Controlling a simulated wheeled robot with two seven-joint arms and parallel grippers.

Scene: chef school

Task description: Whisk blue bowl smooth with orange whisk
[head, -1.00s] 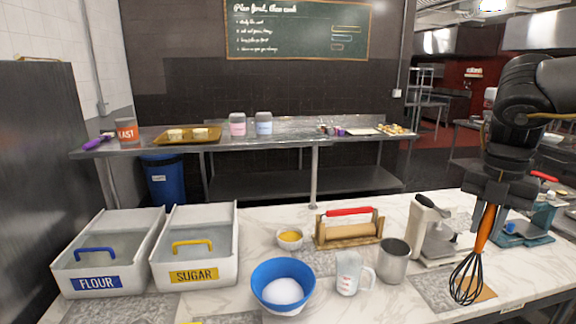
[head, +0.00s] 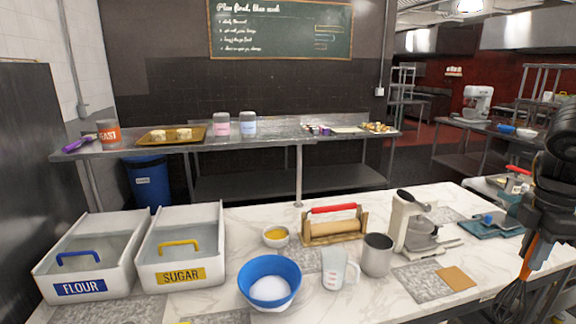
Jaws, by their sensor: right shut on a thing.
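The blue bowl (head: 252,297) stands on the marble counter at the front middle, with a white heap inside. The orange whisk (head: 530,258) is at the right edge, its orange handle up and its dark wire head down, tilted. My right gripper (head: 541,232) is shut on the whisk's handle and holds it at the counter's right side, well to the right of the bowl. The dark arm hides part of the whisk. My left gripper is not in view.
A measuring cup (head: 334,272), a metal cup (head: 377,256) and a white stand mixer (head: 404,222) stand between bowl and whisk. A small yellow-filled bowl (head: 276,237) and a rolling pin in a holder (head: 333,229) are behind. Flour (head: 121,283) and sugar (head: 212,274) bins stand left.

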